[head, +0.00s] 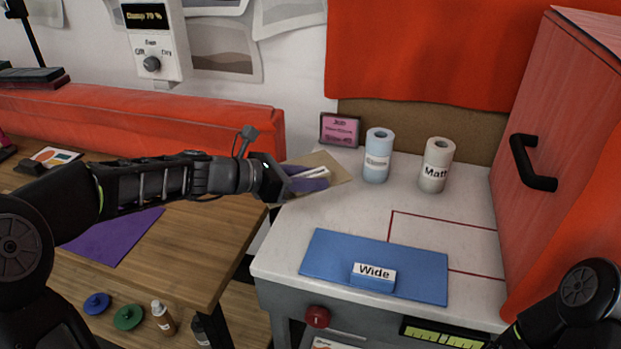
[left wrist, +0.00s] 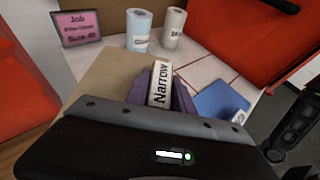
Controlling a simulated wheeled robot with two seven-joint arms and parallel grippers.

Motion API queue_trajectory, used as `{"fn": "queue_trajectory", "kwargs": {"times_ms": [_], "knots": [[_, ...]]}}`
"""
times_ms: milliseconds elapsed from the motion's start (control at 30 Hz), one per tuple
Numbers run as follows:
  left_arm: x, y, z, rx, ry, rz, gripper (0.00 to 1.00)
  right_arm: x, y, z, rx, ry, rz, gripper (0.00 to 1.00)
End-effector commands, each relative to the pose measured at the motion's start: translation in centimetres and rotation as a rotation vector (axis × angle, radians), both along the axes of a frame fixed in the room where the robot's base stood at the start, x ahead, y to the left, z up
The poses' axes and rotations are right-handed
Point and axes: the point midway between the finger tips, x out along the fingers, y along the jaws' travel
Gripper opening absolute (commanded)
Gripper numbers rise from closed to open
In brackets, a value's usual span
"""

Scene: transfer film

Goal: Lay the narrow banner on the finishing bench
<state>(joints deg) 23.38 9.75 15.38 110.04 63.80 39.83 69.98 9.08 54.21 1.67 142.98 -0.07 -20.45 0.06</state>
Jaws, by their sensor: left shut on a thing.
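The narrow banner (head: 333,162) is a tan sheet with a white block handle lettered "Narrow" (left wrist: 159,84). My left gripper (head: 314,177) is shut on this handle, its purple fingers on either side. In the head view the sheet is over the back left corner of the white-topped bench (head: 340,212); I cannot tell if it touches the top. My right gripper is out of view.
Rolls lettered "Gloss" (head: 378,165) and "Matt" (head: 435,175) stand at the bench's back beside a pink sign (head: 339,129). A red cabinet (head: 562,110) with a black handle borders the right. The wooden table (head: 185,235) at left holds a purple sheet (head: 112,236).

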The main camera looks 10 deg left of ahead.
Motion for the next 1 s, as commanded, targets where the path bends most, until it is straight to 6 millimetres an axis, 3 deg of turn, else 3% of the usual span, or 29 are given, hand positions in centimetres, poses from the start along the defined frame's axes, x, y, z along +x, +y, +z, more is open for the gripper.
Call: {"fn": "queue_trajectory", "kwargs": {"times_ms": [233, 367, 700, 1000], "knots": [[0.5, 0.1, 0.1, -0.001, -0.001, -0.010, 0.00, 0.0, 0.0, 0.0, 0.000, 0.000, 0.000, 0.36], [0.2, 0.4, -1.4, -0.001, 0.004, 0.067, 0.00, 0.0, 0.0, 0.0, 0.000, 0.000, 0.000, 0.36], [-2.3, 3.6, -6.3, -0.001, 0.005, 0.288, 0.00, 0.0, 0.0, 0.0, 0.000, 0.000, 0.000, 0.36], [-3.2, 5.3, -7.3, 0.001, 0.001, 0.351, 0.00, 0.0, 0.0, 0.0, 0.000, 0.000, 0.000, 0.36]]}}
